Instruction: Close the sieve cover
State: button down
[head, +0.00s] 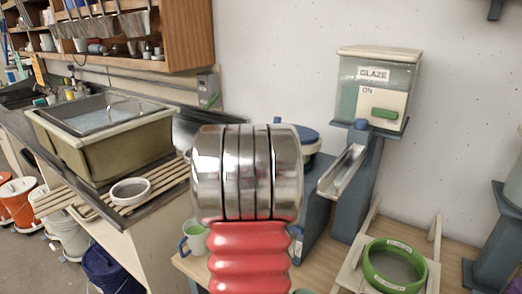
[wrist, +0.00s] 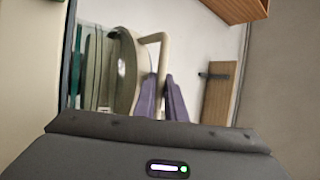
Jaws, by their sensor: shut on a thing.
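In the wrist view, my gripper (wrist: 161,98) has two purple fingers shut on the beige handle (wrist: 154,38) of a round cover, which I take to be the sieve cover (wrist: 127,72). The cover is seen nearly edge-on, left of the handle. The dark gripper body fills the bottom of that view. In the head view, my metal and red arm fills the middle and hides the gripper and cover. A green-rimmed round sieve (head: 395,265) stands on a pale frame at the lower right. The frames do not show how far the cover is open.
A glaze dispenser (head: 380,85) with a metal chute (head: 342,170) stands behind on the right. A blue-lidded container (head: 308,134) is partly hidden behind my arm. At left are a large basin (head: 110,150), a slatted rack with a small bowl (head: 131,191), and buckets on the floor.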

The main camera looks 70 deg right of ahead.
jog(key=c, duration=1.8)
grip_release()
jog(key=shift+s+f, duration=0.25)
jog(key=shift+f, duration=0.2)
jog(key=shift+a+f, duration=0.1)
jog(key=v, duration=0.7)
jog(key=shift+w+a+r, duration=0.2)
jog(key=shift+a+r, duration=0.05)
jog(key=shift+a, duration=0.05)
jog(key=shift+w, duration=0.15)
